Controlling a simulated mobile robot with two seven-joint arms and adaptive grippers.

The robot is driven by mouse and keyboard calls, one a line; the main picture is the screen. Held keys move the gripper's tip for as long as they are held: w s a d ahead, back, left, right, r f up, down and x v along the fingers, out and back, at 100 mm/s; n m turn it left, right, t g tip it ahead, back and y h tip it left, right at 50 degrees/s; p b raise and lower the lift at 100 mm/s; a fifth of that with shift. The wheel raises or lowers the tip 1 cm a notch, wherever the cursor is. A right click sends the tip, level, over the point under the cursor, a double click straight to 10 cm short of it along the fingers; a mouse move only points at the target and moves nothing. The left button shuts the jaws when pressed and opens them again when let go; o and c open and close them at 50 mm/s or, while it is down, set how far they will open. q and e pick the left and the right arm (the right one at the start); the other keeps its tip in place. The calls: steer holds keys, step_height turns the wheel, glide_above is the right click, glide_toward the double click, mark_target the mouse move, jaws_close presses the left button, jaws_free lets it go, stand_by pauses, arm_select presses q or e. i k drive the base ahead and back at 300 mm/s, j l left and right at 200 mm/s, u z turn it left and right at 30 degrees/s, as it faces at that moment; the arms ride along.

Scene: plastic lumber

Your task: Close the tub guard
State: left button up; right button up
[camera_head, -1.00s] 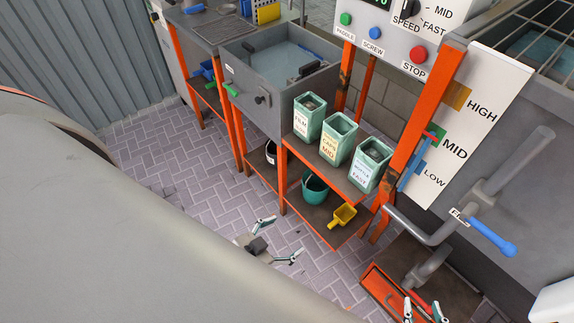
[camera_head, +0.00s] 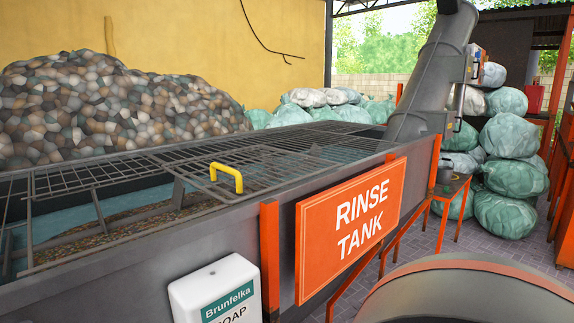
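The tub guard is a dark metal mesh panel (camera_head: 285,165) with a yellow handle (camera_head: 226,177) near its front edge. It lies over the middle of the long grey rinse tank (camera_head: 130,272). To its left, part of the tank top is uncovered, and blue water with brown flakes shows below a frame. More mesh runs along the back of the tank. I cannot tell whether the handled panel lies flat or is slightly raised. Neither of my grippers is in view.
An orange RINSE TANK sign (camera_head: 349,222) and a white soap dispenser (camera_head: 216,292) are on the tank's front. A grey inclined pipe (camera_head: 432,70) rises at its right end. An orange-legged stand (camera_head: 449,190) and stacked green bags (camera_head: 511,145) stand beyond. Paved floor lies at right.

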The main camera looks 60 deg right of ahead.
mark_target(239, 178)
steer(key=z, duration=1.5)
steer(key=i+l+u, duration=0.1)
steer(key=l+u, duration=0.9)
steer(key=l, duration=1.4)
steer(key=k+l+u, duration=0.1)
steer(key=l, duration=0.55)
steer(key=k+l, duration=0.1)
steer(key=l, duration=0.6)
steer(key=u, duration=0.05)
